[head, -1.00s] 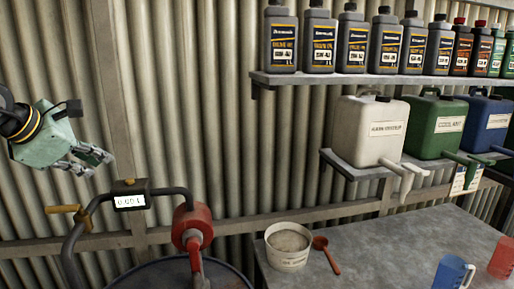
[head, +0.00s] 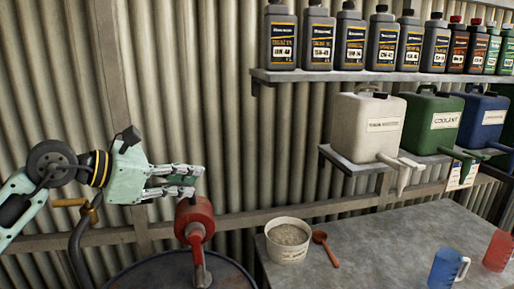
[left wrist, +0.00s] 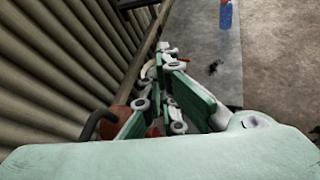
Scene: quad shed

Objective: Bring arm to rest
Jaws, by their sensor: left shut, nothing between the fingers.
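My left gripper (head: 178,182) is in the head view, left of the middle, pale green with grey fingers pointing right. It is shut and empty. It is in front of the corrugated wall, and in the picture its fingers are just above the red pump head (head: 194,218) on the drum. I cannot tell whether they touch. In the left wrist view the left gripper (left wrist: 172,90) points away over the bench. The meter display seen earlier is hidden behind my gripper. My right gripper is not in view.
A grey bench (head: 365,250) holds a white tub (head: 288,250), a red scoop (head: 326,248), a blue jug (head: 447,270) and a red jug (head: 499,250). Shelves carry oil bottles (head: 322,40) and white (head: 367,127), green (head: 434,122) and blue (head: 484,118) canisters. A drum (head: 165,275) stands lower left.

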